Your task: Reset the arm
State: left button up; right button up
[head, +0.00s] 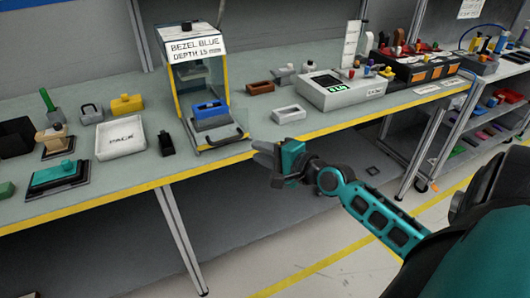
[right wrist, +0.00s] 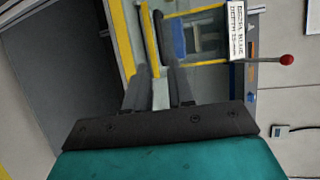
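My right arm reaches in from the lower right of the head view. Its gripper (head: 266,160) hangs in front of the bench's yellow front edge, just right of and below the press-like station (head: 172,95). In the right wrist view the two dark fingers of this gripper (right wrist: 160,82) stand apart with nothing held between them. The station, with its white sign, also shows beyond the fingertips in the right wrist view (right wrist: 222,40). My left arm and gripper are not in view.
The bench (head: 130,178) carries a white tray (head: 122,138), a blue part (head: 210,109) at the station, a white box (head: 289,114) and a grey device with a green display (head: 340,90). A shelf rack (head: 450,135) stands at the right. The floor before the bench looks clear.

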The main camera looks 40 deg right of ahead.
jog(key=shift+s+r, duration=0.1)
jog(key=shift+s, duration=0.25)
dwell(0.3)
jog(key=s+a+f+n+g, duration=0.5)
jog(key=s+a+f+n, duration=1)
jog(key=a+f+n, duration=0.2)
jog(key=f+n, duration=0.1)
jog(key=n, duration=0.1)
jog(key=shift+a+f+n+h, duration=0.3)
jog(key=shift+a+f, duration=0.05)
jog(key=shift+a, duration=0.05)
dwell(0.8)
